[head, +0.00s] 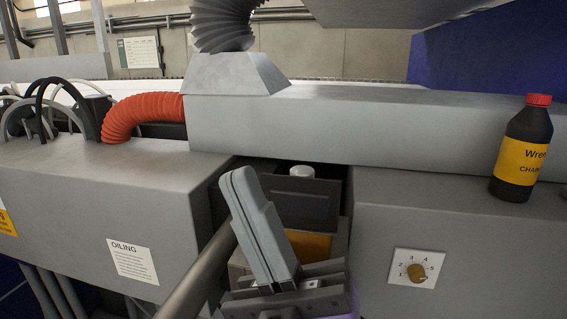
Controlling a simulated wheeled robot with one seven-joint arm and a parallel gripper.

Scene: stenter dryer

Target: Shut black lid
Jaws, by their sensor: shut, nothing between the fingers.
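The black lid (318,212) is a dark flat panel in the recess between the two grey housings in the head view. It appears raised, its face toward me, above an orange-yellow surface (312,245) on a box. My gripper (237,178) comes up from the bottom of the view with its long grey fingers together and empty. The fingers point up and left, in front of and left of the lid as seen here. They hide the lid's left part, and I cannot tell whether they touch it. The lid's lower edge and hinge are not clear.
A white cap (301,171) shows behind the lid. A black bottle with red cap (520,150) stands on the right housing (450,215), above a numbered dial (416,272). The left housing (100,185) bears an oiling label. A long grey duct (340,125) crosses behind the recess.

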